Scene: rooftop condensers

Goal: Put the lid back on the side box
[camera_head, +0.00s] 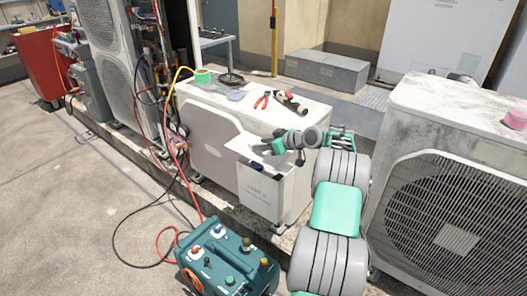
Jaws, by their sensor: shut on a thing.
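The side box (259,193) is a white box with faint lettering on its front, fixed at the right end of the middle white condenser. A dark gap shows at its upper right, below a thin white plate. That plate looks like the lid (243,145). It lies over the box top and sticks out to the left. My gripper (273,147), grey and green, is shut on the lid from the right. I cannot tell whether the lid touches the box rim.
On the middle condenser (205,138) lie red pliers (262,100), green tape (203,76), a black round item (231,79) and a valve-like tool (291,103). A teal pump unit (227,262) with hoses stands in front. Another condenser (455,190) stands close at right.

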